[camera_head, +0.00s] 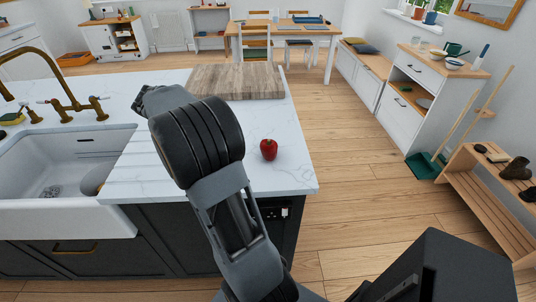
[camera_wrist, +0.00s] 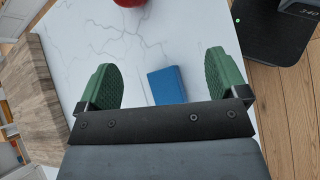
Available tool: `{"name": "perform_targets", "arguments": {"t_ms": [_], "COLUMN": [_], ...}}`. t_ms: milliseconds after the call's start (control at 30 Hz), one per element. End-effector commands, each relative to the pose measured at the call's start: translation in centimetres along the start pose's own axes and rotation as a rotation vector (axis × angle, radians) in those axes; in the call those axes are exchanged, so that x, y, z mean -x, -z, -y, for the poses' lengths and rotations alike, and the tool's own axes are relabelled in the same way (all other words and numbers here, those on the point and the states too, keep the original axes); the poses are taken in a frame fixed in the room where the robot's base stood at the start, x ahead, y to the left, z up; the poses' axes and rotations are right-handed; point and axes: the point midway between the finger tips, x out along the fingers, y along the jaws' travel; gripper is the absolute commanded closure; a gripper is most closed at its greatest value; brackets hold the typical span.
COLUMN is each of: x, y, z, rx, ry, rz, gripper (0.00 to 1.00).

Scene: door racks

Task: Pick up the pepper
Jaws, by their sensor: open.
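The red pepper (camera_head: 269,149) sits on the white marble counter (camera_head: 290,176), to the right of my arm in the head view. In the wrist view part of the pepper (camera_wrist: 130,3) shows, cut off at the top edge, beyond my fingertips. My gripper (camera_wrist: 162,62) is open, its two green fingers wide apart with nothing held between them. In the head view my arm hides most of the gripper.
A blue block (camera_wrist: 167,86) lies on the counter, between the fingers as seen in the wrist view. A wooden board (camera_head: 236,81) lies at the counter's back. A white sink (camera_head: 62,172) is at left. Open floor (camera_head: 350,170) lies to the right.

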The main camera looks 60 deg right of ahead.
Motion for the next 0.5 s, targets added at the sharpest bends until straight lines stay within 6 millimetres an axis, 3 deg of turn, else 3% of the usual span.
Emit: {"name": "perform_targets", "arguments": {"t_ms": [33,200,500], "x": [-1.4,-3.8,-7.2], "y": [0.6,0.6,-0.3], "z": [-1.6,-5.0,-6.7], "rx": [0.021,0.076,0.106], "ry": [0.013,0.053,0.093], "rz": [0.082,0.285,0.411], "gripper": [0.08,0.08,0.08]}}
